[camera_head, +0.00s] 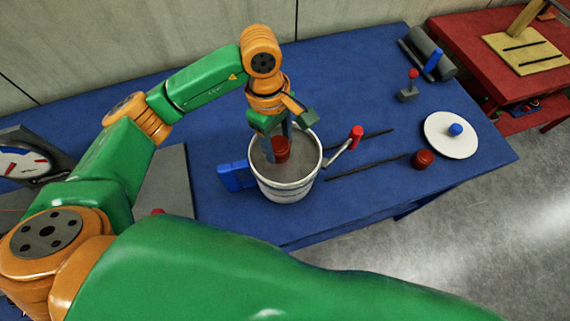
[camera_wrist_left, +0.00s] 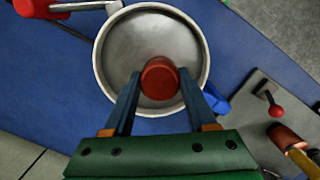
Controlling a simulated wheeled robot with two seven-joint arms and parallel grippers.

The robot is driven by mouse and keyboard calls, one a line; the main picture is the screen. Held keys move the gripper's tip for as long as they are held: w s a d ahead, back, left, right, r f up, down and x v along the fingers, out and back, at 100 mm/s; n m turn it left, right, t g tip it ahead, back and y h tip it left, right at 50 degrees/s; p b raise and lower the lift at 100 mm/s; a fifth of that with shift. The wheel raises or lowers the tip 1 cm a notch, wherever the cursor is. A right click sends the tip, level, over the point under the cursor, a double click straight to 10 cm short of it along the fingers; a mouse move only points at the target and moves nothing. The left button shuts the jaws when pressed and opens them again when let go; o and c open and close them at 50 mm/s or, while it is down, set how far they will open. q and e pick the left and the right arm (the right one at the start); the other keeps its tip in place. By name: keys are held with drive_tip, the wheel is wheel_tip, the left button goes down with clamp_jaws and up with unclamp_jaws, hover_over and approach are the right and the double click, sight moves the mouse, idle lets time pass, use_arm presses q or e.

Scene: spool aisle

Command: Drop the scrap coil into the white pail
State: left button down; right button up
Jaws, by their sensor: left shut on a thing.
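The white pail (camera_head: 285,188) stands upright on the blue table. Its round mouth (camera_wrist_left: 125,45) faces up in the left wrist view, and the floor that shows inside looks bare. My left gripper (camera_head: 278,150) points down over the pail's mouth. It is shut on a reddish-brown coil (camera_head: 282,146), which also shows between the fingers in the left wrist view (camera_wrist_left: 160,78). The coil lies within the rim's outline in both views; how deep it sits is hard to tell. My right gripper is not in view.
A red-knobbed crank (camera_head: 355,133) and a blue block (camera_head: 237,177) flank the pail. Dark rods (camera_head: 365,168), another red coil (camera_head: 423,159) and a white disc with a blue knob (camera_head: 440,145) lie to the right. A dial gauge (camera_head: 22,160) stands at left.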

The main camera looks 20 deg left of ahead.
use_arm(q)
drive_tip(key=shift+a+f, duration=0.2)
drive_tip(key=shift+f, duration=0.05)
drive_tip(key=shift+a, duration=0.1)
drive_tip(key=shift+c, duration=0.6)
unclamp_jaws()
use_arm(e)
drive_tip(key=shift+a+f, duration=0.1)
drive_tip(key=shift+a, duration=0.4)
use_arm(q)
drive_tip(key=shift+r, duration=0.1)
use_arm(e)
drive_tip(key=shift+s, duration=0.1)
use_arm(q)
drive_tip(key=r, duration=0.2)
drive_tip(key=r+b, duration=0.1)
drive_tip(key=r, duration=0.3)
drive_tip(key=shift+w+a+b, duration=0.15)
drive_tip(key=shift+a+b, duration=0.1)
drive_tip(key=shift+b, duration=0.05)
drive_tip(key=shift+r, duration=0.5)
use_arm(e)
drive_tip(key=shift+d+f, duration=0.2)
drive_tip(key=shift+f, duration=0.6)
